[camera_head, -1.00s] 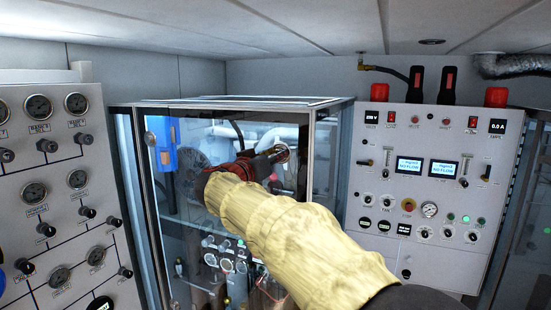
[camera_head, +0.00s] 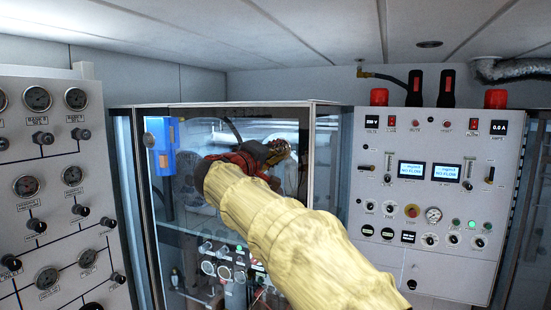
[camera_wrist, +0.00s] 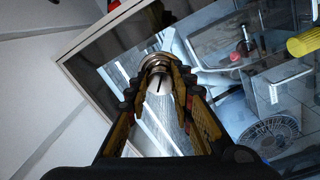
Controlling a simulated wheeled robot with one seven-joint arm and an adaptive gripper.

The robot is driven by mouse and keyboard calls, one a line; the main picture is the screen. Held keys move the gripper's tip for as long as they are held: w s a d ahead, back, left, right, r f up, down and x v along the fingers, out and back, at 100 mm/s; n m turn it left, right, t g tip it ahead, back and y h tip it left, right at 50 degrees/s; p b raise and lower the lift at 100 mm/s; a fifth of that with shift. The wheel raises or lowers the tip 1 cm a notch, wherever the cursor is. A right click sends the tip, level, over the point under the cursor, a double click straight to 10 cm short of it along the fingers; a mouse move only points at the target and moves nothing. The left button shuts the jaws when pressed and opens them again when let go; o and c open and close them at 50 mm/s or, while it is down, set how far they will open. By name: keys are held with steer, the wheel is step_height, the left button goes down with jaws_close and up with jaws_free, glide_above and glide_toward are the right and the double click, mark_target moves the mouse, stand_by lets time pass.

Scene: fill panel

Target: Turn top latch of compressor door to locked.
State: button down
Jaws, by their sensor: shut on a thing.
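The compressor cabinet's glass door has a pale metal frame (camera_head: 309,150); it also shows in the wrist view (camera_wrist: 100,35). My gripper (camera_head: 277,150) is at the upper right part of the door, by the frame. In the wrist view my gripper (camera_wrist: 157,78) has its yellow-and-black fingers closed around the round metal top latch (camera_wrist: 156,60), one fingertip on each side. A dark slot or bar shows just below the latch's round face. In the head view the fingers mostly hide the latch, and its exact angle cannot be told.
A control panel (camera_head: 398,145) with displays and red lamps stands at the right. A gauge panel (camera_head: 60,130) stands at the left. A blue box (camera_head: 162,145) is at the door's upper left. A white ceiling (camera_head: 300,35) lies close above. My sleeved arm covers the door's lower right.

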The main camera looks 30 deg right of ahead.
steer(key=n, duration=0.4)
steer(key=shift+n, duration=0.4)
steer(key=shift+n+t, duration=0.3)
steer(key=shift+n, duration=1.7)
steer(key=c, duration=1.5)
jaws_free()
steer(key=shift+c, duration=0.2)
steer(key=v, duration=1.2)
